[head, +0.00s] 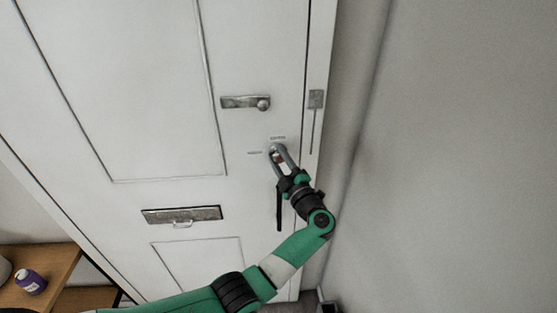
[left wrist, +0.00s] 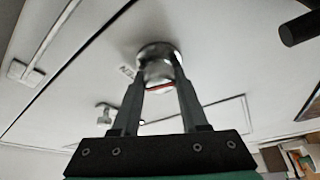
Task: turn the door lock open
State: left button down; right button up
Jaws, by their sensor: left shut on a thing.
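The white door (head: 150,80) fills the left and middle of the head view. Its round metal lock (left wrist: 158,52) sits near the right edge and shows between my fingertips in the left wrist view. A red line crosses the gap just below the lock's face. My left gripper (head: 278,152) is shut on the lock, with one finger on each side. The fingers hide most of the lock in the head view. Small markings (head: 278,138) are on the door beside it. My right gripper is not in view.
A metal latch with a knob (head: 245,102) is above the lock. A dark vertical handle (head: 279,208) hangs below it, close to my wrist. A letter slot (head: 182,215) is lower left. A grey wall (head: 460,150) is at right.

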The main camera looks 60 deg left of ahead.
pick_arm(q)
jog(key=shift+n+g+h, duration=0.3)
jog(key=shift+n+h, duration=0.2)
jog(key=shift+n, duration=1.3)
jog(key=shift+c, duration=2.2)
grip_release()
jog(key=shift+d, duration=0.1)
jog(key=d+f, duration=0.1)
jog(key=d, duration=1)
jog(key=shift+w+d, duration=0.2)
